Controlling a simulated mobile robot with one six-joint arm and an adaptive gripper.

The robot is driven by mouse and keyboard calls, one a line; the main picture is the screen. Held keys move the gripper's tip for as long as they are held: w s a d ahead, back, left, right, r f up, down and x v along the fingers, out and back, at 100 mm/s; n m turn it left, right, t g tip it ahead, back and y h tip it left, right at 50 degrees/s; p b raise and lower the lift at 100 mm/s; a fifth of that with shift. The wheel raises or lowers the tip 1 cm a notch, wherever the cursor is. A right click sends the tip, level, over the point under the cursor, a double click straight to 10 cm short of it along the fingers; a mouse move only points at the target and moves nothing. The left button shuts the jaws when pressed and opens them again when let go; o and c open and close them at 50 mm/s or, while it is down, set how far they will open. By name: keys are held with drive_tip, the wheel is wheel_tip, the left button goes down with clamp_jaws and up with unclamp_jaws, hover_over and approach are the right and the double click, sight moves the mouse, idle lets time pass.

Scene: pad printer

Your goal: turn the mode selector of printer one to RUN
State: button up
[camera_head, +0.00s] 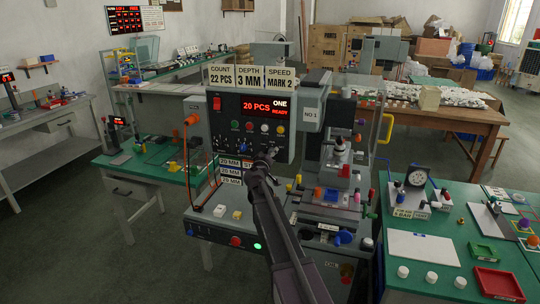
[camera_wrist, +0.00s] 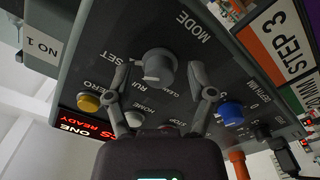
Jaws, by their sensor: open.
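The mode selector is a round grey knob (camera_wrist: 158,65) on the dark control panel in the wrist view. The words MODE, SET, RUN and CLEAN are printed around it. I cannot tell for certain which word it points at. My gripper (camera_head: 266,156) is at the lower right of printer one's panel (camera_head: 228,136) in the head view and hides the knob there. In the wrist view its two open fingers stand on either side of the knob, with gaps visible. Printer one's display (camera_head: 264,107) reads 20 PCS, ONE, READY.
An orange handle (camera_head: 192,119) sticks out at the panel's left. A green-topped bench (camera_head: 455,254) stands at the right.

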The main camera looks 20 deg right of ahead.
clamp_jaws()
drive_tip(key=shift+n, duration=0.5)
drive_tip(key=n, duration=1)
drive_tip(key=shift+w+n, duration=0.1)
drive_tip(key=shift+n, duration=0.3)
idle(0.5)
